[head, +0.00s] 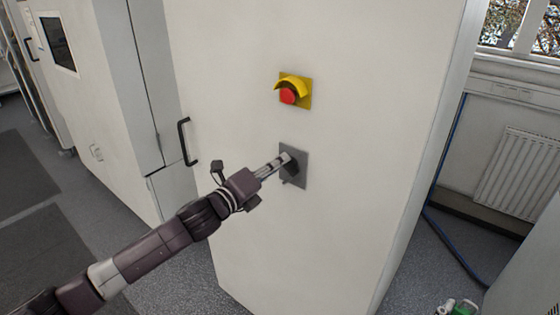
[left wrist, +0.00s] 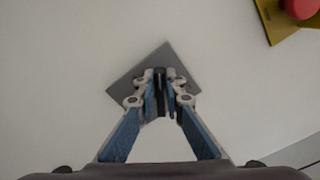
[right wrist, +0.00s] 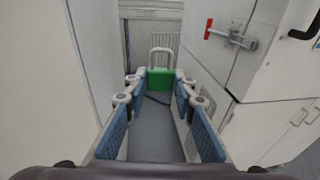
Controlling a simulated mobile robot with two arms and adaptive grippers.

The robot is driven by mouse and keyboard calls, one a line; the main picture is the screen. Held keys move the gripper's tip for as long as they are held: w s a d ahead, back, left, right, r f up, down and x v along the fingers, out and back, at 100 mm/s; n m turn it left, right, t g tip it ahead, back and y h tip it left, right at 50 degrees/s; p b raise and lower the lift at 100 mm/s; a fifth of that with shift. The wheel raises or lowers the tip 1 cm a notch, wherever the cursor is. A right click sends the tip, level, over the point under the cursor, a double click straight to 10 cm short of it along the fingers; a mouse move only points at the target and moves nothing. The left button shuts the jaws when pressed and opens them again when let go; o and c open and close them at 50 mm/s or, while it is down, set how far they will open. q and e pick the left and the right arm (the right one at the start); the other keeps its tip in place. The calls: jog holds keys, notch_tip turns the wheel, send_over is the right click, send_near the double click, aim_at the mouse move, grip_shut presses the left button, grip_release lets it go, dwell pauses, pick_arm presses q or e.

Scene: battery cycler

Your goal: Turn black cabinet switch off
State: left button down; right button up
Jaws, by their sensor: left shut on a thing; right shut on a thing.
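The black cabinet switch (head: 293,168) sits on a grey square plate (head: 301,179) on the front of the tall white cabinet (head: 350,200). My left gripper (head: 284,161) reaches it from the left and is shut on it. In the left wrist view the switch's dark bar (left wrist: 160,90) stands between the fingertips, in front of the grey plate (left wrist: 185,70); the fingers hide part of it. In the right wrist view my right gripper (right wrist: 160,80) is shut on a green padlock (right wrist: 159,78) with a metal shackle, held away from the cabinet's front.
A red emergency button (head: 287,95) on a yellow plate (head: 306,92) sits above the switch. A black door handle (head: 187,142) is to the left. A red-handled latch (right wrist: 230,36) shows in the right wrist view. A radiator (head: 515,175) and blue hose (head: 445,240) are at right.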

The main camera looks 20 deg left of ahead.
pick_arm(q)
jog(key=shift+a+f+n+p, duration=0.1)
jog(key=shift+f+n+p, duration=0.15)
jog(key=shift+n, duration=1.45)
jog(key=shift+a+f+n+p, duration=0.1)
jog(key=shift+f+n, duration=0.25)
jog(key=shift+n, duration=1.35)
jog(key=c, duration=2)
grip_release()
jog(key=shift+v, duration=5.95)
